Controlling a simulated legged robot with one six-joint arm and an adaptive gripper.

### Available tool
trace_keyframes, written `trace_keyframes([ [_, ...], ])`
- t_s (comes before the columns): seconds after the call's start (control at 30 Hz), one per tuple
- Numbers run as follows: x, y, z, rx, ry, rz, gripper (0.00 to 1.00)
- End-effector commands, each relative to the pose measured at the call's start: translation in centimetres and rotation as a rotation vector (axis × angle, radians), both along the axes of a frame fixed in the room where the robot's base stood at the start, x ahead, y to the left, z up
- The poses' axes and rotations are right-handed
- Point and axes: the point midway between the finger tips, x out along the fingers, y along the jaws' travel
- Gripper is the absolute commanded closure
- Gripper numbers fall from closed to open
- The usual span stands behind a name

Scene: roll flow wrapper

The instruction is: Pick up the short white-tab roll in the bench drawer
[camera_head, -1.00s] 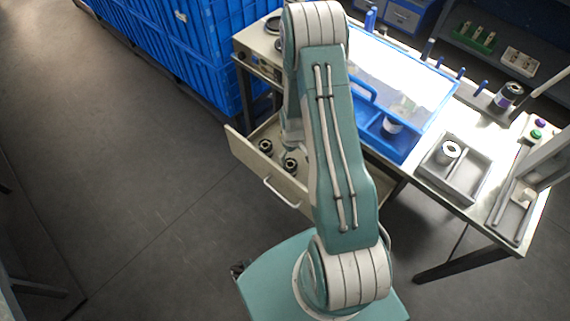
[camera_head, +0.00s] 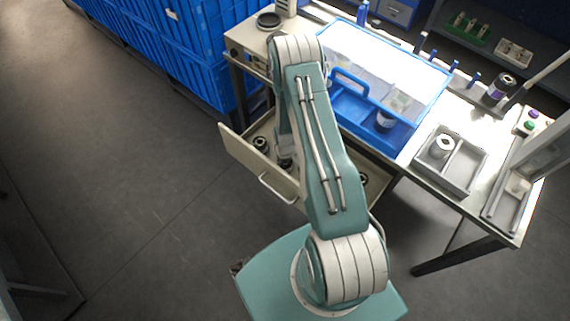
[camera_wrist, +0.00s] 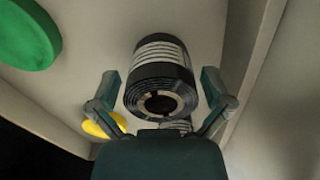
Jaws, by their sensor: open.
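The open bench drawer (camera_head: 243,156) holds several dark rolls. One roll (camera_head: 261,144) lies at its left, another (camera_head: 285,164) lies beside my arm, and a third (camera_head: 363,179) shows right of the arm. In the wrist view, a dark roll with pale bands (camera_wrist: 162,72) and a hollow core stands between the fingers of my gripper (camera_wrist: 160,80). The fingers are spread, with gaps at both sides of the roll. Small pale marks show around its core, but I cannot tell whether one is a white tab. My arm hides the gripper in the head view.
A green disc (camera_wrist: 27,36) and a yellow disc (camera_wrist: 104,124) lie near the roll. The drawer wall (camera_wrist: 258,62) runs close on the right. Above the drawer, the bench holds a blue tray (camera_head: 352,108) and a grey tray (camera_head: 467,165) with a white roll.

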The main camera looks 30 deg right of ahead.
Motion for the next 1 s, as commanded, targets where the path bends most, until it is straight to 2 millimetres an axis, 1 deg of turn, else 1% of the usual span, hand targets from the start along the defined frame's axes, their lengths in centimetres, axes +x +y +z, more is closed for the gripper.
trace_keyframes([
  [0.1,0.0,0.0,0.0,0.000,0.000,0.000,0.00],
  [0.13,0.0,0.0,0.0,0.000,0.000,0.000,0.09],
  [0.17,0.0,0.0,0.0,0.000,0.000,0.000,0.22],
  [0.2,0.0,0.0,0.0,0.000,0.000,0.000,0.40],
  [0.27,0.0,0.0,0.0,0.000,0.000,0.000,0.67],
  [0.3,0.0,0.0,0.0,0.000,0.000,0.000,0.78],
  [0.63,0.0,0.0,0.1,0.000,0.001,0.000,0.78],
  [0.77,0.0,0.0,0.7,0.000,0.000,0.000,0.78],
  [0.87,0.1,0.0,1.9,0.000,-0.001,0.000,0.78],
  [1.0,0.1,0.0,4.5,-0.001,-0.003,0.000,0.78],
])
